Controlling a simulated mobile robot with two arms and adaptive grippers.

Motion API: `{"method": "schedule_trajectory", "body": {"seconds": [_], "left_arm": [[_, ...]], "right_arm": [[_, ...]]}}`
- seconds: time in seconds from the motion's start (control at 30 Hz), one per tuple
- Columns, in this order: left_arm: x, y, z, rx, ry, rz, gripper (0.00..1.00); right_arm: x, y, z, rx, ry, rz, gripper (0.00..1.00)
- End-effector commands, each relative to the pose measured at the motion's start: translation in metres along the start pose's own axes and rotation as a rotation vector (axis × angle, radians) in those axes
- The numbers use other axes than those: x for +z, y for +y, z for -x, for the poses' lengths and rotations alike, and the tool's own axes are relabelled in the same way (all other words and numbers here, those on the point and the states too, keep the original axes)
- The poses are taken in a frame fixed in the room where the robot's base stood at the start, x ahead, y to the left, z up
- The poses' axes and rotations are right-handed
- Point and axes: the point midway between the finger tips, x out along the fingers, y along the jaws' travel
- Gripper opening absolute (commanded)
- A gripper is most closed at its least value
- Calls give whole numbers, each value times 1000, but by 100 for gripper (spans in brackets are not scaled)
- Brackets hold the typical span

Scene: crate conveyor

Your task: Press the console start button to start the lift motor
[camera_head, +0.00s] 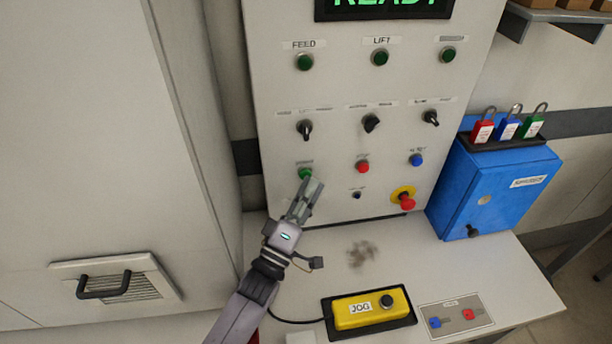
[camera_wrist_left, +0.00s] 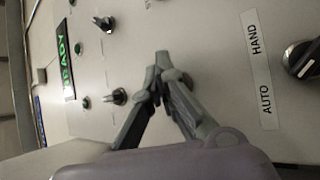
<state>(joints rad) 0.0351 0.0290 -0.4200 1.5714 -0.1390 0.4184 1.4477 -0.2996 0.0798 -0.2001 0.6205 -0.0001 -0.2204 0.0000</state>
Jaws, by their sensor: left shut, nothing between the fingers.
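The grey console panel (camera_head: 330,207) stands upright in front of me. The green start button (camera_head: 305,173) sits at its lower left, below a row of black selector knobs. My left gripper (camera_head: 312,184) is shut and empty. Its fingertips are just below and right of the green button and overlap its lower edge in the head view; I cannot tell whether they touch it. In the left wrist view the closed fingertips (camera_wrist_left: 162,56) point at the panel, and the green button does not show there. The LIFT lamp (camera_head: 380,58) is dark green. My right gripper is not in view.
A red button (camera_head: 363,167), a blue button (camera_head: 416,160) and a red emergency stop (camera_head: 407,202) sit to the right. A yellow JOG pendant (camera_head: 368,310) lies on the desk. A blue box (camera_head: 495,188) with padlocks stands at right. The display (camera_head: 383,9) reads READY.

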Motion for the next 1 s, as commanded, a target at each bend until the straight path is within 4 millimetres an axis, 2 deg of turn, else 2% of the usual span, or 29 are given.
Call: {"method": "schedule_trajectory", "body": {"seconds": [1.0], "left_arm": [[-8,-3,-8,4,4,-6,0]], "right_arm": [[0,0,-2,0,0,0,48]]}}
